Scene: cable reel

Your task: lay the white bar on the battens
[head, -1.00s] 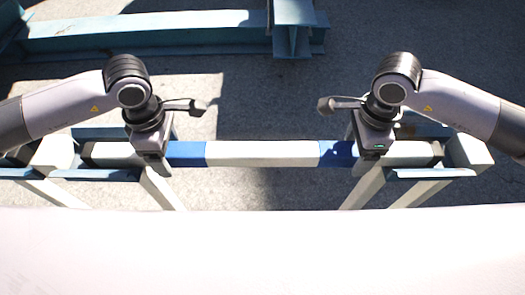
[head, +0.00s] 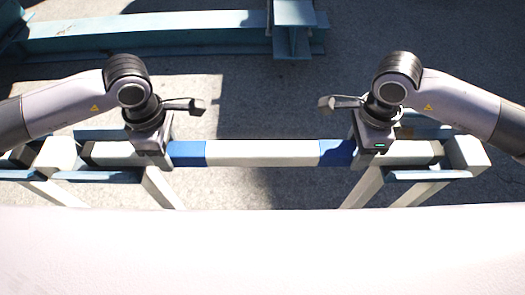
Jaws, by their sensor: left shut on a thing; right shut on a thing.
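The white bar (head: 262,153) with blue bands lies level across the middle of the head view. Its dark ends reach over the two stands at left and right. My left gripper (head: 152,152) is shut on the bar just left of the left blue band. My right gripper (head: 373,150) is shut on it at the right blue band's outer edge. The fingertips are largely hidden under the gripper bodies. The battens cannot be told apart clearly from the stands' blue-topped rails, such as the left one (head: 95,176) and right one (head: 432,174). I cannot tell whether the bar touches them.
White stand legs slope down at left (head: 162,188) and right (head: 362,187). A blue steel beam (head: 150,32) lies on the concrete ground behind. A pale surface fills the bottom of the view. The ground between the stands is clear.

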